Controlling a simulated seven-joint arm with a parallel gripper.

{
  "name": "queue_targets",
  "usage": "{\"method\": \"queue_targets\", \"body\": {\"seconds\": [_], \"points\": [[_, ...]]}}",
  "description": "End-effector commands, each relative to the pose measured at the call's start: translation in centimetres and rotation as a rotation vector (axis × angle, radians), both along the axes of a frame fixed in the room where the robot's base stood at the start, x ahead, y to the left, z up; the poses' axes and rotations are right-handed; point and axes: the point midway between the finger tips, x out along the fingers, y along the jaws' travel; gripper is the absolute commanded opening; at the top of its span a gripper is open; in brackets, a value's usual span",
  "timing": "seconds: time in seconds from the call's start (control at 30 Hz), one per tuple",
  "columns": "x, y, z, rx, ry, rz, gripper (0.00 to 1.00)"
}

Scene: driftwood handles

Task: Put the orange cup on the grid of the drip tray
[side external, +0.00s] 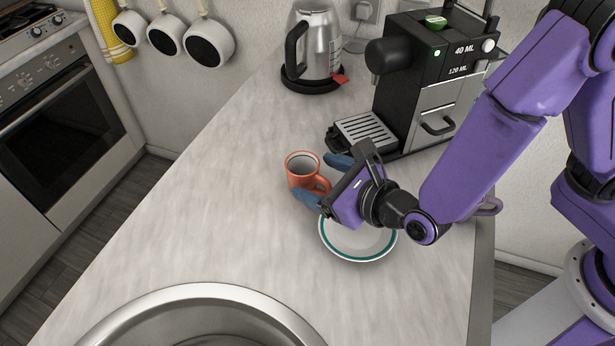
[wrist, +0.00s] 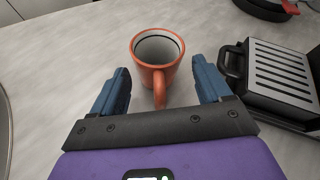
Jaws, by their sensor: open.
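The orange cup (side external: 301,172) stands upright on the counter, left of the drip tray. In the wrist view the cup (wrist: 157,57) is just ahead of my gripper, with its handle toward me. My gripper (side external: 322,178) is open and empty, its blue fingertips (wrist: 162,80) apart on either side of the cup's handle. The cup's body is slightly beyond the tips in the wrist view. The drip tray's slotted grid (side external: 366,130) is bare at the foot of the coffee machine; it also shows at the right of the wrist view (wrist: 282,75).
The black coffee machine (side external: 425,75) rises behind the tray. A white plate with a green rim (side external: 358,252) lies below my gripper. A kettle (side external: 314,45) stands at the back, a round sink (side external: 200,298) is in front. The counter left of the cup is clear.

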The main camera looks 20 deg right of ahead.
Motion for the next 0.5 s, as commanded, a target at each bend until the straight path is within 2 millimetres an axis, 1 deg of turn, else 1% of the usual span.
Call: {"method": "queue_targets", "body": {"seconds": [0.13, 0.17, 0.2, 0.27, 0.3, 0.37, 0.43, 0.47, 0.5], "points": [[-0.01, 0.00, 0.00, 0.000, 0.000, 0.000, 0.77], [-0.01, 0.00, 0.00, 0.000, 0.000, 0.000, 0.74], [-0.02, -0.01, 0.01, 0.000, 0.000, 0.000, 0.61], [-0.02, -0.01, 0.01, 0.000, 0.000, 0.000, 0.41], [-0.03, -0.01, 0.01, 0.000, 0.000, 0.000, 0.28], [-0.03, -0.01, 0.01, 0.000, 0.000, 0.000, 0.11], [-0.03, -0.01, 0.01, 0.000, 0.000, 0.000, 0.10], [-0.03, 0.00, 0.04, 0.001, -0.001, 0.000, 0.04], [-0.03, 0.00, 0.04, 0.001, -0.001, 0.000, 0.00]]}}
